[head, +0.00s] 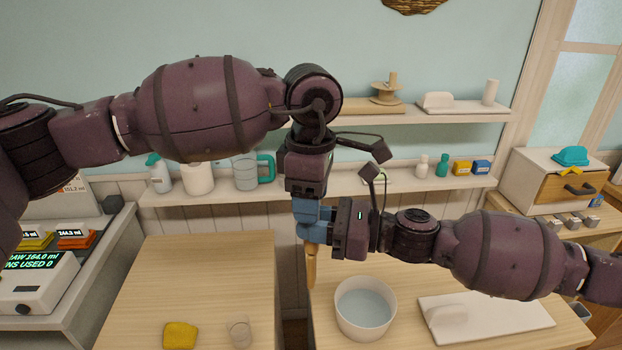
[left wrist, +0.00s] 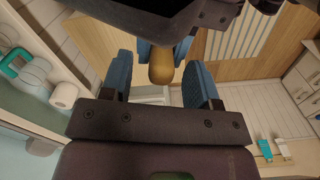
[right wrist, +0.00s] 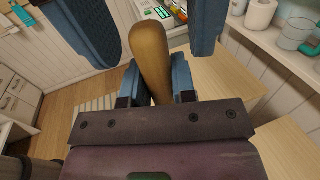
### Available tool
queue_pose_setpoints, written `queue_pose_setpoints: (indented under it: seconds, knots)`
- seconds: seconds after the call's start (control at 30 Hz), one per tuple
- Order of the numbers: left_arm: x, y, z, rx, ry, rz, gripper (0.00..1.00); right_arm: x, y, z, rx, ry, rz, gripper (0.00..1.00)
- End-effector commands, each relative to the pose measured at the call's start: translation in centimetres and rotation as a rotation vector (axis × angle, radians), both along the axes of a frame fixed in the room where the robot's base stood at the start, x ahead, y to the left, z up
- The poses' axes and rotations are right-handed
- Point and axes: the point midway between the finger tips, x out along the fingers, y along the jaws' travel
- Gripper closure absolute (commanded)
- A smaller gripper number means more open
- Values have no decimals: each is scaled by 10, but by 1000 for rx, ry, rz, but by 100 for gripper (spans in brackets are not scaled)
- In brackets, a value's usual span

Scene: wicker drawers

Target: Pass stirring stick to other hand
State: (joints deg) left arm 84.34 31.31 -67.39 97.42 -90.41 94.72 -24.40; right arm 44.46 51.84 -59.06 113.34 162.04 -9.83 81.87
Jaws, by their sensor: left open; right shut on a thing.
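The wooden stirring stick (head: 311,264) hangs roughly upright, its lower part showing below the grippers in the head view. My right gripper (head: 312,232) comes in from the right and is shut on the stick, which stands between its blue fingers in the right wrist view (right wrist: 150,58). My left gripper (head: 311,208) points down from above and is open. In the left wrist view its fingers (left wrist: 160,88) stand either side of the stick's rounded end (left wrist: 162,69), with gaps on both sides. The grippers hide the stick's upper part in the head view.
A white bowl of water (head: 365,334) stands on the right table below. A white board (head: 520,322) lies to its right. A yellow sponge-like block (head: 180,335) and a small glass (head: 239,333) are on the left table. Shelves (head: 440,117) line the wall behind.

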Motion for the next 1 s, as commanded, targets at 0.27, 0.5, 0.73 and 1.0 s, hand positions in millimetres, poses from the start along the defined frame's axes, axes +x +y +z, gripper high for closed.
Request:
queue_pose_setpoints:
  seconds: [0.27, 0.5, 0.73, 1.0]
  knots:
    - [0, 0, -5, 0, 0, 0, 45, 0, 0, 0, 0, 0, 0, 98]
    - [0, 0, -5, 0, 0, 0, 65, 0, 0, 0, 0, 0, 0, 98]
    - [0, 0, -5, 0, -1, 0, 98, 0, 0, 0, 0, 0, 1, 74]
    - [0, 0, -5, -1, -1, 0, 98, 0, 0, 0, 0, 0, 0, 45]
